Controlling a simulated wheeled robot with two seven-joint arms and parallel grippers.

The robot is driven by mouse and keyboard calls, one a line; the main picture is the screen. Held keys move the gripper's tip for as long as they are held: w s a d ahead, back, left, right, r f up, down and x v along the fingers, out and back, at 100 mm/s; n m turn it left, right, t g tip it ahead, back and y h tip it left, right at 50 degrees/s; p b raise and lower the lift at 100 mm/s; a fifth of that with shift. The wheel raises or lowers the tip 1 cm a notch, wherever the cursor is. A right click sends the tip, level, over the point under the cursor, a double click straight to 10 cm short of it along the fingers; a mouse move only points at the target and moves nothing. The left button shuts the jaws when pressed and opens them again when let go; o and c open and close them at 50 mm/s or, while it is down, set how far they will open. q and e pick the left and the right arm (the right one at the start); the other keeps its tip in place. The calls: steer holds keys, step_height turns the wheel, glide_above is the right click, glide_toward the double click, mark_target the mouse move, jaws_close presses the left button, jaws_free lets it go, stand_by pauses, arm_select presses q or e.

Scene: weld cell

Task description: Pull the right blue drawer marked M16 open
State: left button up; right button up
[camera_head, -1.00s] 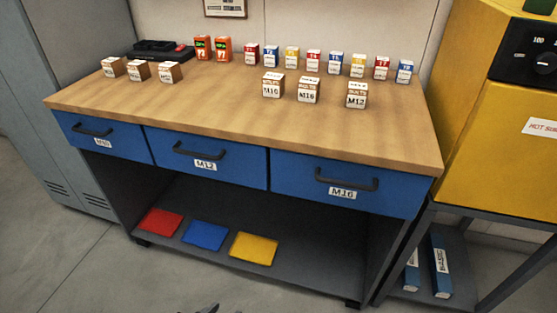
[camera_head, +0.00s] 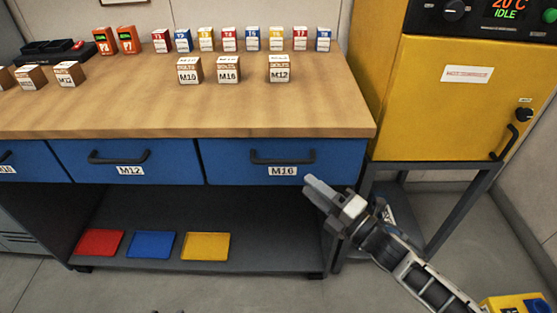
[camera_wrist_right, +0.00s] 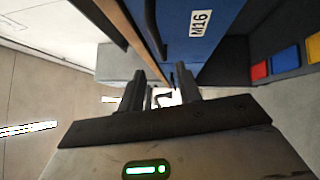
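The right blue drawer (camera_head: 335,165), labelled M16 (camera_head: 283,171), sits flush and closed under the bench top. Its dark bar handle (camera_head: 283,160) runs level above the label. My right gripper (camera_head: 313,187) is just below and right of the label, in front of the drawer's lower edge, and apart from the handle. In the right wrist view its two fingers (camera_wrist_right: 160,75) stand apart with nothing held between them. There the blue drawer front (camera_wrist_right: 185,50), the M16 label and the dark handle (camera_wrist_right: 153,25) lie ahead of the fingers. My left gripper does not show.
The M12 drawer (camera_head: 130,170) is closed to the left. Several bolt boxes and small boxes stand on the wooden bench top (camera_head: 180,110). Red, blue and yellow trays lie on the lower shelf (camera_head: 265,253). A yellow oven (camera_head: 425,110) on a metal stand is close on the right.

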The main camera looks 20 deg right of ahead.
mark_target(278, 160)
steer(key=x, duration=1.1)
steer(key=shift+f, duration=0.1)
steer(key=shift+s, duration=0.1)
jaws_close()
